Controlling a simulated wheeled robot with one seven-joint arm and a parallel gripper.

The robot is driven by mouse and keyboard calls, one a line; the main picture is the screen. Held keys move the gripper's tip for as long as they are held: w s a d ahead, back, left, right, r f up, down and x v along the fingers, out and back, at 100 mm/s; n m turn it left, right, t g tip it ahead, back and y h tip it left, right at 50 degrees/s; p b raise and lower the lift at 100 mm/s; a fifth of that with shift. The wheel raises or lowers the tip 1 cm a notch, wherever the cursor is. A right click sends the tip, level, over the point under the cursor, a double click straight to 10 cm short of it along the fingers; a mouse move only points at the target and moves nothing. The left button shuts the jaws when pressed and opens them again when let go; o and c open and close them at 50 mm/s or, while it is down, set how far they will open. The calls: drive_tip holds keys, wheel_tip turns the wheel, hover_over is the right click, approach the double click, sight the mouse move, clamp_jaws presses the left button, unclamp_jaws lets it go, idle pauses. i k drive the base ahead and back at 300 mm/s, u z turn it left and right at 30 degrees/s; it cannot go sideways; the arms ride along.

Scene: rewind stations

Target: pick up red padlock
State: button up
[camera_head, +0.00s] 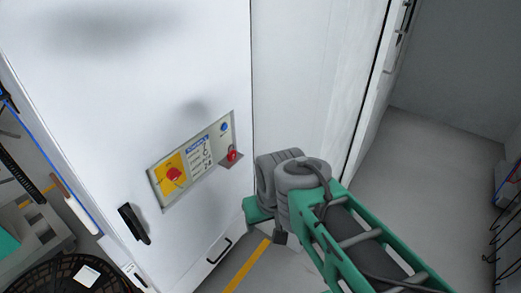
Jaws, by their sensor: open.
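The red padlock (232,154) is small in the view. It is at the lower right corner of the control panel (206,181) on the white cabinet, by a small grey ledge. I cannot tell whether it hangs or rests there. My green and grey arm fills the lower right, its grey joint to the right of the padlock. My gripper's fingers do not show; they are out of view or hidden behind the arm.
The panel has a red knob on a yellow plate (167,179), a label and a blue button (224,127). Black handles (134,223) are on the white cabinet (130,90). A black mesh basket (60,278) is at lower left. Grey floor (430,170) is open at right.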

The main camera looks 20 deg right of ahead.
sight(232, 155)
drive_tip(key=z, duration=0.15)
drive_tip(key=i, duration=0.35)
drive_tip(key=u, duration=2.2)
